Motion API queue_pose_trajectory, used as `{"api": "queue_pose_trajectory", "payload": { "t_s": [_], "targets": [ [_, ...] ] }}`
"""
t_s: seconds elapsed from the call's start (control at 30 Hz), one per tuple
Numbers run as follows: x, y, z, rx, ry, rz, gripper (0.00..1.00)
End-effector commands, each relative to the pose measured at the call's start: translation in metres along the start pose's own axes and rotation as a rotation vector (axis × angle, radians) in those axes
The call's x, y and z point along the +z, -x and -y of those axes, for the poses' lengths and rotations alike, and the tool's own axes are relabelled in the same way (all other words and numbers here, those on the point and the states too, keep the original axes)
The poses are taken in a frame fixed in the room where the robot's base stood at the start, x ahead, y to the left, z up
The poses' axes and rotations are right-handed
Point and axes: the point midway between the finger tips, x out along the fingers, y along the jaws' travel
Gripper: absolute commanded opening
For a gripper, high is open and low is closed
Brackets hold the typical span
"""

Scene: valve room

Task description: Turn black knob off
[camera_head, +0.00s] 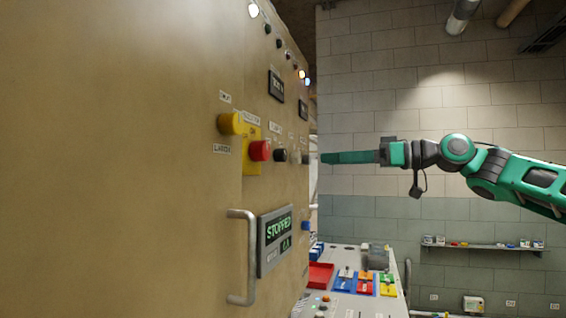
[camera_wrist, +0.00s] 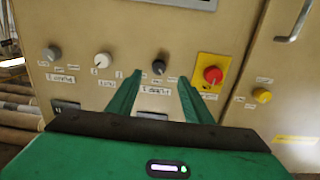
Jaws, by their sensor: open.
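The black knob (camera_wrist: 159,67) sits on the beige panel in the wrist view, between a white knob (camera_wrist: 103,60) and the red button. It also shows in the head view (camera_head: 281,155), just right of the red button. My gripper (camera_wrist: 160,80) is open and empty, its two green fingers pointing at the panel with the black knob seen between their tips. In the head view my gripper (camera_head: 326,158) reaches in from the right, level with the row of knobs. Whether the fingertips touch anything is unclear.
A red button (camera_wrist: 212,75) on a yellow plate is right of the knob. A yellow knob (camera_wrist: 262,95) and a grey knob (camera_wrist: 52,53) flank the row. A metal handle (camera_head: 240,258) and a display (camera_head: 276,240) reading STOPPED project below.

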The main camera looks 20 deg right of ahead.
Motion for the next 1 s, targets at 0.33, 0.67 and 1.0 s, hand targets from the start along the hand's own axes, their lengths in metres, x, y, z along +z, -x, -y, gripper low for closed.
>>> {"api": "queue_pose_trajectory", "payload": {
  "t_s": [0.33,0.67,1.0],
  "targets": [
    [-0.009,-0.033,0.003,-0.037,0.018,-0.028,0.46],
    [-0.011,-0.095,0.007,-0.041,0.018,-0.028,0.46],
    [-0.012,-0.124,0.009,-0.041,0.017,-0.029,0.46]
  ]
}}
